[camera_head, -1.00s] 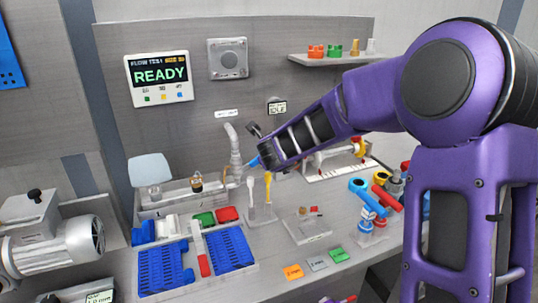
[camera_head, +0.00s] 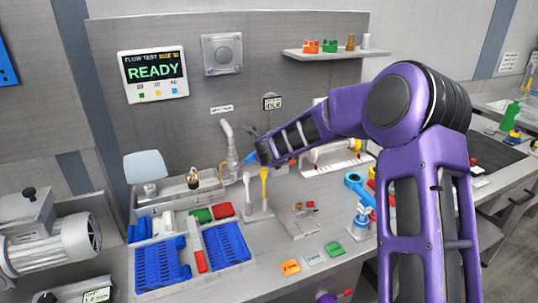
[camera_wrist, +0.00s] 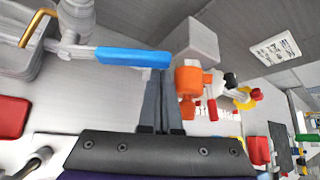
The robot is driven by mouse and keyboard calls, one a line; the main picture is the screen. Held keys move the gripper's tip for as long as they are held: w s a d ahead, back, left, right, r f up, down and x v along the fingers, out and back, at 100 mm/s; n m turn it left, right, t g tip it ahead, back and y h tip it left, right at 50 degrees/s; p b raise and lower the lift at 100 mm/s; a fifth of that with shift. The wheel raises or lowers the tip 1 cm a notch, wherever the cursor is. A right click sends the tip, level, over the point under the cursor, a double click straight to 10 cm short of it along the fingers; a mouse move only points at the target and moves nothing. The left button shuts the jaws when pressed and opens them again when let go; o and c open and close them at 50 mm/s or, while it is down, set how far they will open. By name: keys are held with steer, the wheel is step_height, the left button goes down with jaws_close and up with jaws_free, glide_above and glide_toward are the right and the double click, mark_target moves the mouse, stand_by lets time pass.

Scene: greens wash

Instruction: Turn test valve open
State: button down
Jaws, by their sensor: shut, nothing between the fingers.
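The test valve appears to be the grey pipe fitting with a blue lever (camera_wrist: 132,56), which crosses the upper left of the wrist view. Its grey body (camera_wrist: 76,25) is at the lever's left end. In the head view the grey pipe (camera_head: 228,141) rises behind the bench tray, with a bit of the blue lever (camera_head: 250,157) beside my wrist. My gripper (camera_wrist: 161,76) is shut and empty, its fingertips at the lever's free right end. I cannot tell whether they touch it. In the head view my arm's end mostly hides the fingers.
A screen (camera_head: 154,74) reads READY. Orange fitting parts (camera_wrist: 188,85) lie just right of my fingers in the wrist view. White and yellow upright tools (camera_head: 264,185) stand below my wrist. Blue racks (camera_head: 228,246) fill the bench's front left. A shelf (camera_head: 325,54) hangs at the back.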

steer(key=shift+r, duration=0.1)
steer(key=shift+a+r, duration=0.15)
steer(key=shift+r, duration=0.05)
steer(key=shift+r+h, duration=0.1)
steer(key=shift+h, duration=0.2)
steer(key=s+a+r+n+t+h+b, duration=0.3)
steer(key=a+r+n+t+h+b, duration=0.1)
steer(key=a+b, duration=0.4)
steer(key=shift+s+r+n+t+h, duration=0.3)
steer(key=shift+r+n+t, duration=0.45)
steer(key=shift+n, duration=0.55)
steer(key=shift+a+r, duration=0.15)
